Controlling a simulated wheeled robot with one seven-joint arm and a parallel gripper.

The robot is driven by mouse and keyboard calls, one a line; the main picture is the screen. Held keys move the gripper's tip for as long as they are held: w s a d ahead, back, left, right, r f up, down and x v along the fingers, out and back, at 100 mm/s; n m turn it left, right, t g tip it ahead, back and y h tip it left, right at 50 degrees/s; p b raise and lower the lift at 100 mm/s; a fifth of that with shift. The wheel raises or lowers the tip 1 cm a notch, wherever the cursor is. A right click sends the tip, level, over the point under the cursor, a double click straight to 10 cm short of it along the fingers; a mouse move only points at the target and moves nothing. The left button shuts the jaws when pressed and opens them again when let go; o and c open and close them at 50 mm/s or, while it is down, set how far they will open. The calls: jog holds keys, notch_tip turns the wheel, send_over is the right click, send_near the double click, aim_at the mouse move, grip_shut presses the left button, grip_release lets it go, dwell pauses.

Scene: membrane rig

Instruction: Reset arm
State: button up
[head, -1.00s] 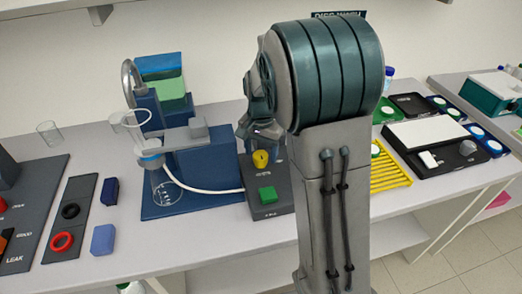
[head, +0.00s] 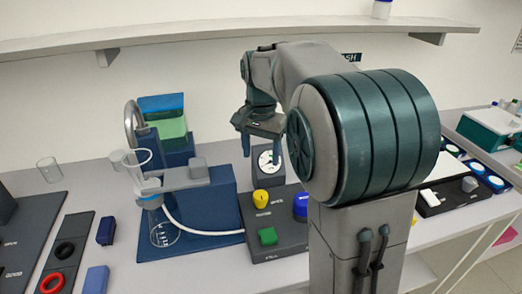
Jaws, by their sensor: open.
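My gripper (head: 261,135) is raised above the bench, in front of the round dial gauge (head: 268,160). Its fingers point down and stand apart, with nothing seen between them. My arm bends from the big green joint up and over to the gripper. Below the gripper is the dark control box (head: 276,245) with a yellow knob (head: 261,198), a green button (head: 268,236) and a blue knob (head: 301,205). My arm hides part of the bench behind it.
The blue filter rig (head: 205,208) with a glass funnel (head: 133,158) and beaker (head: 164,231) stands to the left. A shelf (head: 190,36) runs along the wall above. Black and red rings (head: 52,282) lie at lower left.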

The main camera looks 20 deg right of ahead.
jog(key=shift+r, duration=0.1)
jog(key=s+f+n+t, duration=0.1)
jog(key=s+f+n, duration=0.2)
jog(key=s, duration=0.7)
jog(key=s+f+n+t, duration=0.2)
jog(key=s+n, duration=0.3)
jog(key=s, duration=0.6)
jog(key=shift+s+f, duration=0.2)
jog(key=shift+f, duration=0.55)
